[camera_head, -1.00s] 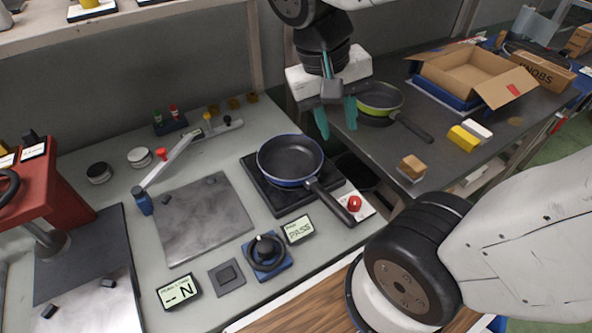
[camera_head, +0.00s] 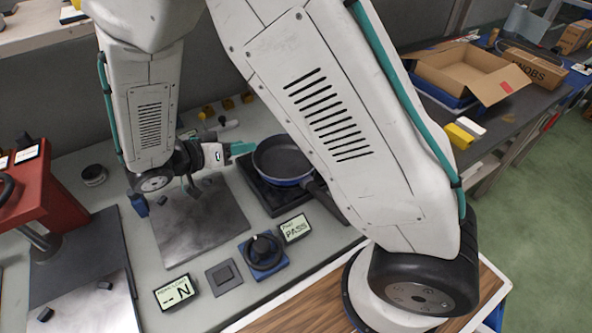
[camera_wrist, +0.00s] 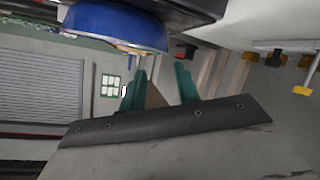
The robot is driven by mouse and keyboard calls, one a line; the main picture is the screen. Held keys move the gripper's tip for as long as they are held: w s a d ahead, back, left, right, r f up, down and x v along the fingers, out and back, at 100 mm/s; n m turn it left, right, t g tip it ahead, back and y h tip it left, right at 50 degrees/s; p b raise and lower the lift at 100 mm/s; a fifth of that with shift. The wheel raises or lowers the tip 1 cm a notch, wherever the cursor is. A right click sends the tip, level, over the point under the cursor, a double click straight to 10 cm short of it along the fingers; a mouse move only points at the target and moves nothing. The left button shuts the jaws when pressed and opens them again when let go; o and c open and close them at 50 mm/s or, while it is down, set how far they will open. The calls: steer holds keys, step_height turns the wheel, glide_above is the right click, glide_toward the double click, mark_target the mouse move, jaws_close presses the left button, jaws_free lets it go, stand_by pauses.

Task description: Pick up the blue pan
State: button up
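The blue pan (camera_head: 284,158), dark inside with a blue rim, sits upright on a black square plate (camera_head: 262,194) on the grey bench. In the wrist view, the pan's blue outer side (camera_wrist: 115,27) shows at the upper left. The two teal fingers (camera_wrist: 160,78) are apart there with nothing between them. No contact with the pan is visible.
A red press (camera_head: 48,195) stands at the left. A bare metal plate (camera_head: 200,225), a black knob on a blue base (camera_head: 264,252) and a PASS display (camera_head: 295,228) lie in front. An open cardboard box (camera_head: 465,75) is on the right table. My arm covers the middle.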

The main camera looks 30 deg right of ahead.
mark_target(269, 141)
steer(key=shift+w+a+f, duration=0.15)
steer(key=shift+f, duration=0.15)
steer(key=shift+w+d+f, duration=0.1)
steer(key=shift+d+f, duration=0.1)
steer(key=shift+d, duration=0.05)
steer(key=x, duration=0.7)
steer(key=shift+w+r, duration=0.1)
steer(key=shift+w, duration=0.05)
jaws_close()
